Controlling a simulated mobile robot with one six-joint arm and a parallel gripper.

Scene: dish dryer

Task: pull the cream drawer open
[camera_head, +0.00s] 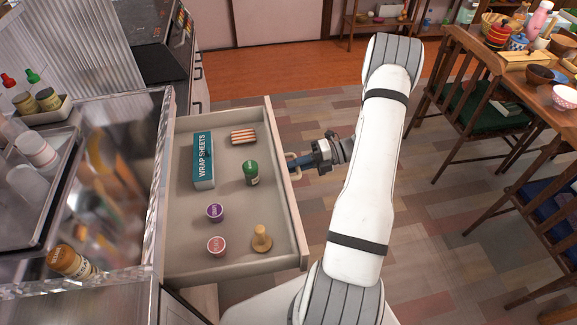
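The cream drawer (290,215) stands pulled well out of the cabinet at the left, with its inside in view. My gripper (294,163) is at the front of the drawer, at the pale handle (292,165) on its outer face. The fingers reach the handle from the right and look closed around it, though they are small and partly hidden at this angle. In the drawer lie a teal wrap sheets box (204,160), a striped packet (243,136), a green-capped jar (251,173), a purple tub (215,212), a pink tub (216,245) and a wooden knob-shaped piece (261,238).
The counter (120,190) with a clear-walled dish dryer is at the left, with a spice bottle (70,261) on it. A chair with a green seat (475,115) and a loaded table (540,75) stand at the right. Tiled floor (440,225) is clear between.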

